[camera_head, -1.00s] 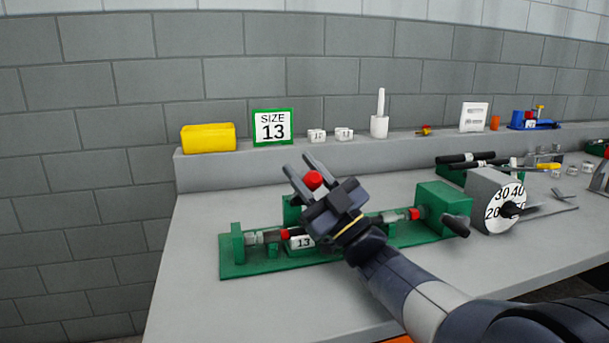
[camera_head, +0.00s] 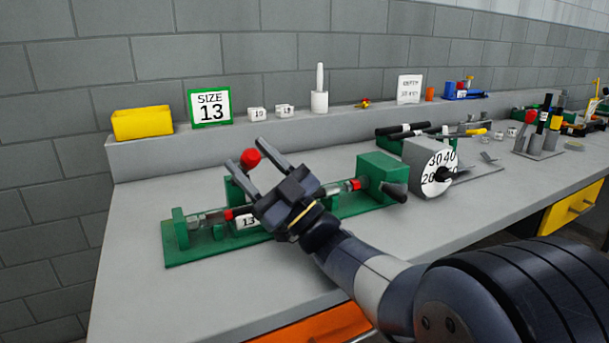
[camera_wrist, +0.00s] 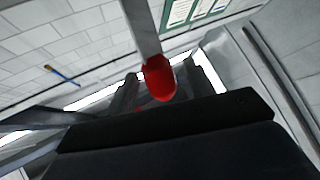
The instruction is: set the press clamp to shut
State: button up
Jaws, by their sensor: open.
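The press clamp is part of a long green fixture (camera_head: 185,254) on the bench, with a white "13" label (camera_head: 246,223) on it. Its red ball knob (camera_head: 250,158) stands up above the fixture. My gripper (camera_head: 246,152) is open, with its fingers pointing up and left, one to each side of the knob near their tips. I cannot tell whether they touch it. The knob shows close up in the wrist view (camera_wrist: 158,78). My gripper and wrist hide the middle of the fixture and most of the clamp's lever.
A green block (camera_head: 378,172) with a dark handle (camera_head: 395,191) stands at the fixture's right end, beside a numbered dial (camera_head: 438,171). A ledge behind holds a yellow bin (camera_head: 142,122), a "SIZE 13" sign (camera_head: 209,107) and a white post (camera_head: 319,90). The bench front left is bare.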

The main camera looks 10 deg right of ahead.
jog(key=s+d+f+p, duration=0.1)
jog(key=s+d, duration=0.7)
jog(key=d, duration=0.2)
jog(key=shift+s+d+f, duration=0.15)
jog(key=shift+s+d, duration=0.15)
jog(key=shift+d, duration=0.05)
